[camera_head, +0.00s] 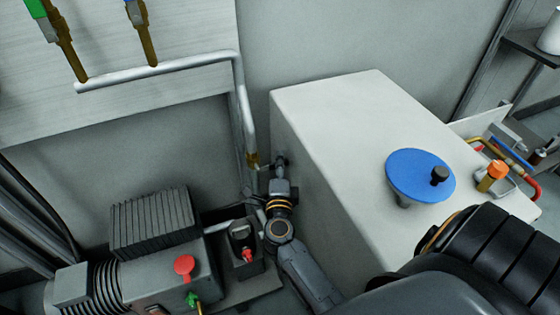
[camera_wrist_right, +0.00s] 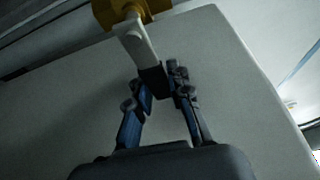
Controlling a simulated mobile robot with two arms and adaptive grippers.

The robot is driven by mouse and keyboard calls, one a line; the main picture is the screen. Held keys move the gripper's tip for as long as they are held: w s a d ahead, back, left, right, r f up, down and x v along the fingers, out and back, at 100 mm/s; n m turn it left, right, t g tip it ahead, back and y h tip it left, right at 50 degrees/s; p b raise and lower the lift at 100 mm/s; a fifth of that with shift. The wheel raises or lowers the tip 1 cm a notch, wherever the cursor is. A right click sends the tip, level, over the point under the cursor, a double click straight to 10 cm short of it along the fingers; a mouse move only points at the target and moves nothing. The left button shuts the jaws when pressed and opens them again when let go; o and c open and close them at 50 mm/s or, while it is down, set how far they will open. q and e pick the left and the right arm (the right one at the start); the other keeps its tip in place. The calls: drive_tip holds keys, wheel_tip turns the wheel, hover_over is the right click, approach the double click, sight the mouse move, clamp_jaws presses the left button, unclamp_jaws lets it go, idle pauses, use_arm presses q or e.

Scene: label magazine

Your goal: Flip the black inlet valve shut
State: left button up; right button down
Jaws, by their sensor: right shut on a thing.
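The inlet valve shows at the top of the right wrist view, with a brass body (camera_wrist_right: 122,10) and a pale metal lever (camera_wrist_right: 138,42) ending in a black grip (camera_wrist_right: 153,80). In the head view its brass fitting (camera_head: 253,160) sits at the lower end of the grey pipe, beside the white tank. My right gripper (camera_wrist_right: 160,86) is shut on the black grip of the lever, one finger on each side. In the head view the right gripper (camera_head: 280,162) is small and dark against the tank's side, and the lever is mostly hidden. My left gripper is not in view.
The white tank (camera_head: 335,120) stands close to the right of my right gripper, with a blue handwheel (camera_head: 405,170) on top. A grey finned pump (camera_head: 150,225) with a red knob (camera_head: 184,265) stands at lower left. The grey pipe (camera_head: 240,95) runs down the wall.

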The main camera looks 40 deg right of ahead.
drive_tip(key=shift+f, duration=0.1)
drive_tip(key=c, duration=1.2)
unclamp_jaws()
drive_tip(key=v, duration=0.7)
drive_tip(key=shift+s+a, duration=0.2)
